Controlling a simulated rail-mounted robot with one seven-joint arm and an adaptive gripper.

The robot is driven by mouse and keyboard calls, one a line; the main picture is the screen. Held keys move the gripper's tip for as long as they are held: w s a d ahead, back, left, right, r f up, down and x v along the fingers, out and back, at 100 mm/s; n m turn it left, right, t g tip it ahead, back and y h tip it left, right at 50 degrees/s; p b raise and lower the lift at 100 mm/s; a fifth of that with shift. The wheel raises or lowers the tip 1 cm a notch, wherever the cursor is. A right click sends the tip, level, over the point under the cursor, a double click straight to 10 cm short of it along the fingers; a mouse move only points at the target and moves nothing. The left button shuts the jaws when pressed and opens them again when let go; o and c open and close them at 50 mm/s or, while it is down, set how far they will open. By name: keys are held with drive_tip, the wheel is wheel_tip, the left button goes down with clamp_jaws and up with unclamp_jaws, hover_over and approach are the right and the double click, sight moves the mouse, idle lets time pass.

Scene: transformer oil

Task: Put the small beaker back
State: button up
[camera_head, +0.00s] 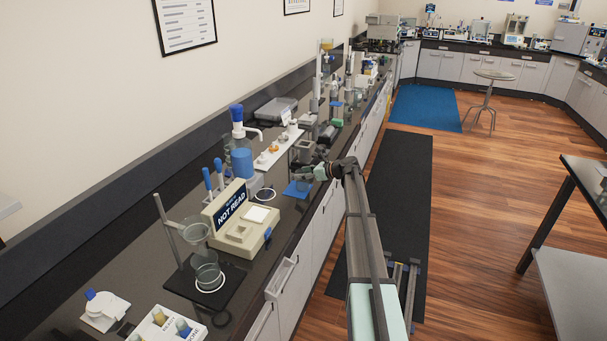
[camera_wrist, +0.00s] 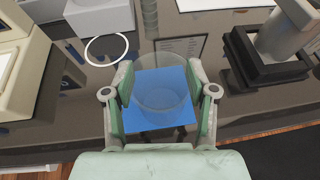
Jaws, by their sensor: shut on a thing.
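A clear small beaker (camera_wrist: 162,95) is between the two green-padded fingers of my gripper (camera_wrist: 161,92) in the wrist view. The fingers are shut on its sides. The beaker is over a blue square mat (camera_wrist: 150,122); I cannot tell whether it touches the mat. In the head view the blue mat (camera_head: 297,189) lies on the dark bench near its front edge, and my gripper (camera_head: 308,172) is just above it. The beaker is too small to make out there.
A white ring on a dark pad (camera_wrist: 106,49) lies left of the mat. A dark square-based device (camera_wrist: 265,60) stands close on the right. In the head view, a beige "NOT READ" instrument (camera_head: 240,220), a blue-topped bottle (camera_head: 240,150) and a stand with glass vessels (camera_head: 197,240) line the bench.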

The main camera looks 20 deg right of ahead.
drive_tip(key=shift+f, duration=0.15)
drive_tip(key=o, duration=1.4)
drive_tip(key=shift+o, duration=0.2)
drive_tip(key=shift+o, duration=1)
drive_tip(key=v, duration=1.2)
